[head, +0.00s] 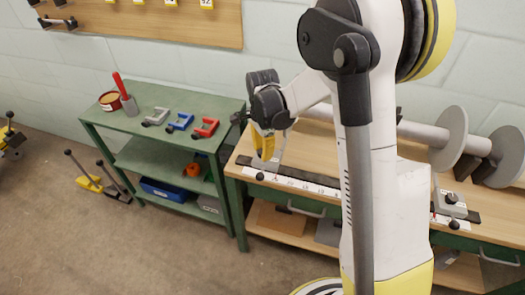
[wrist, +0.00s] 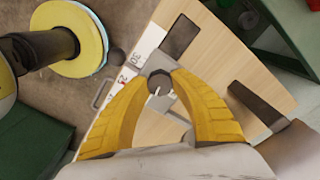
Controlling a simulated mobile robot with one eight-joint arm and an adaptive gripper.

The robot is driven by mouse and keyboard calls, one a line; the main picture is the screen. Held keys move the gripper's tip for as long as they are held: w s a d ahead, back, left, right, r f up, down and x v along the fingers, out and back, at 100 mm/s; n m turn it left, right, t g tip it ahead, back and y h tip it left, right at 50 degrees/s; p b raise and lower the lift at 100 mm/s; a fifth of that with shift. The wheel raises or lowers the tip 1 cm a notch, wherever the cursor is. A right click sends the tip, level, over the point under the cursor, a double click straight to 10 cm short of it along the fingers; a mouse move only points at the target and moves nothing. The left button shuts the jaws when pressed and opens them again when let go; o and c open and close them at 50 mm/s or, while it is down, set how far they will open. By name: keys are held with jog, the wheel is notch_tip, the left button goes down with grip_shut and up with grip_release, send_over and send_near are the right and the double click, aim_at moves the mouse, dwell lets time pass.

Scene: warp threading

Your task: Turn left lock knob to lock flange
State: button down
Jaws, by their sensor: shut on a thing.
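My gripper (head: 264,152) is over the left end of the wooden workbench, with its yellow fingers pointing down. In the wrist view, the fingertips (wrist: 160,78) are shut on the left lock knob (wrist: 158,84), a small dark round knob with a pale mark on top. The knob sits on a grey block (wrist: 150,68) beside the white numbered scale (wrist: 148,43). In the head view, my fingers hide the knob. A pale grey flange disc (head: 450,140) stands on the horizontal bar at the right; no flange shows clearly near my gripper.
A second grey block with a dark knob (head: 451,198) sits at the bench's right. A black ball handle (head: 260,176) sticks out at the front edge near my gripper. A green shelf cart (head: 150,95) with red, blue and grey clamps stands left.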

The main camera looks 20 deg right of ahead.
jog(key=m, duration=0.2)
jog(key=shift+m, duration=0.3)
jog(key=c, duration=1.1)
grip_release()
jog(key=shift+o, duration=0.2)
notch_tip(320, 180, up, 12)
